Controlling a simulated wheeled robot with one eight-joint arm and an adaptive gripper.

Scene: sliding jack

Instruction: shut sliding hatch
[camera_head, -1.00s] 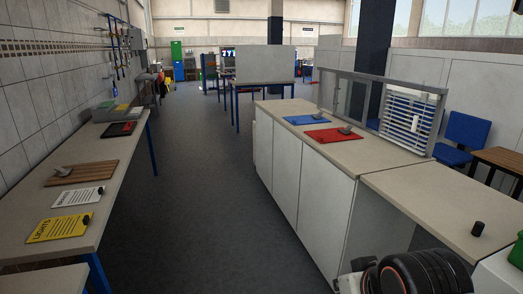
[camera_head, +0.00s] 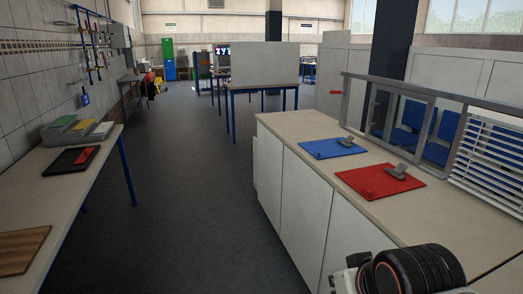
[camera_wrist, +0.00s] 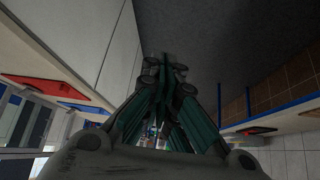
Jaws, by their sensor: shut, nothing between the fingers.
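The sliding hatch is a long grey frame (camera_head: 432,93) standing along the back of the counter at the right of the head view. Its left part has grey-edged panes, with blue chairs seen through them. White horizontal slats (camera_head: 490,155) fill its right part, which the picture edge cuts off. Which pane slides is not clear. Part of the frame also shows at the left of the wrist view (camera_wrist: 22,118). My gripper (camera_wrist: 168,72) is shut and empty in the wrist view, over the floor beside the counter and apart from the hatch.
The pale counter (camera_head: 285,125) carries a blue mat (camera_head: 325,149) and a red mat (camera_head: 370,183), each with a grey object. A bench (camera_head: 75,200) stands along the left wall. The grey floor (camera_head: 200,170) between them is clear. A table (camera_head: 262,87) with a panel stands ahead.

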